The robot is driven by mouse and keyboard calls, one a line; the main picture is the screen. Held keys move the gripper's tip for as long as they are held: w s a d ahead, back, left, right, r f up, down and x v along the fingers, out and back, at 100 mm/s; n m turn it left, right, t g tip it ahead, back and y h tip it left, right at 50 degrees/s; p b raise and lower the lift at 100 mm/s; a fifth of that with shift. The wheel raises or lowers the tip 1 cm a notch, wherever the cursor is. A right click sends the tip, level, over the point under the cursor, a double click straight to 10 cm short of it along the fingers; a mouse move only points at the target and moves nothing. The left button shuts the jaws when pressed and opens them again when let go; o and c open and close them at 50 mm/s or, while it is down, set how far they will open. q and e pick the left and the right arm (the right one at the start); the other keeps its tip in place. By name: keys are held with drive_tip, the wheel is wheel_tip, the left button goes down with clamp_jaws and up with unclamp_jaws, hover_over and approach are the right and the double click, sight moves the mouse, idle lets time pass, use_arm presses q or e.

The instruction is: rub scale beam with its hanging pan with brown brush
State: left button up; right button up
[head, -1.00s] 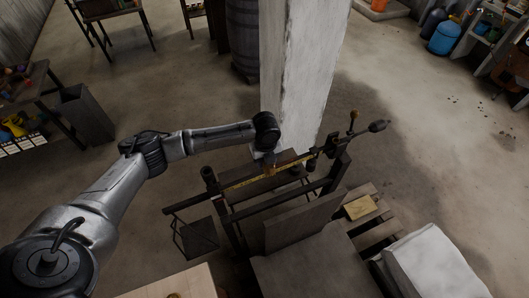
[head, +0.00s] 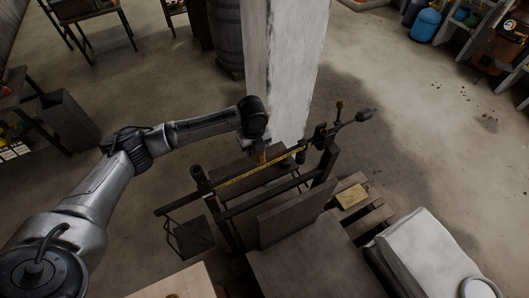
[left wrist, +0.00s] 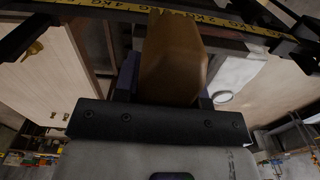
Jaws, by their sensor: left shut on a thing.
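The scale beam (head: 240,178), a dark bar with a yellow marked strip, runs diagonally across the scale frame in the head view. Its hanging pan (head: 192,238) hangs below the left end. My left gripper (head: 257,145) is above the middle of the beam and shut on the brown brush (head: 262,157). In the left wrist view the brush (left wrist: 173,60) sticks out from the gripper, and its far end overlaps the yellow strip (left wrist: 215,20). I cannot tell whether it touches the beam. My right gripper is not in view.
A whitish pillar (head: 285,70) stands right behind the scale. A pallet with a yellowish block (head: 351,196) and a white sack (head: 430,255) are at the right. A pale wooden surface (head: 172,284) is at the front. The floor at left is open.

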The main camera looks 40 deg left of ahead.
use_arm(q)
drive_tip(key=shift+f, duration=0.25)
